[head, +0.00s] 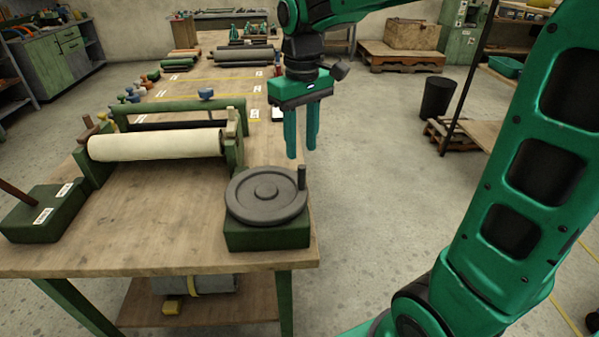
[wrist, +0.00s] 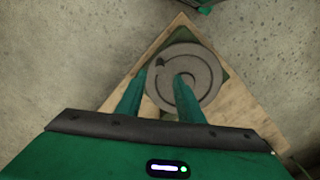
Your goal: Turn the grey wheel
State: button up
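The grey wheel (head: 266,194) lies flat on a dark green block (head: 268,236) at the near right corner of the wooden table. An upright grey handle (head: 302,178) stands on the wheel's right rim. My gripper (head: 301,154) points down above and a little behind the handle, apart from it. Its two green fingers have a gap between them, with nothing held. In the wrist view the wheel (wrist: 205,72) lies below and beyond the fingers (wrist: 155,85). The handle shows there as a small dark shape (wrist: 160,62) near the rim; one finger covers part of the wheel.
A cream roll (head: 155,145) in a green frame stands on the table (head: 150,245) left of the wheel. A green block with a rod (head: 42,212) sits at the left corner. Knobs and dark rolls (head: 245,55) lie further back.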

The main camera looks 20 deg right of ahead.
aim_at(302, 173)
notch_tip(302, 173, down, 9)
jog(key=shift+r, duration=0.15)
dwell(0.4)
jog(key=shift+d, duration=0.1)
grip_shut()
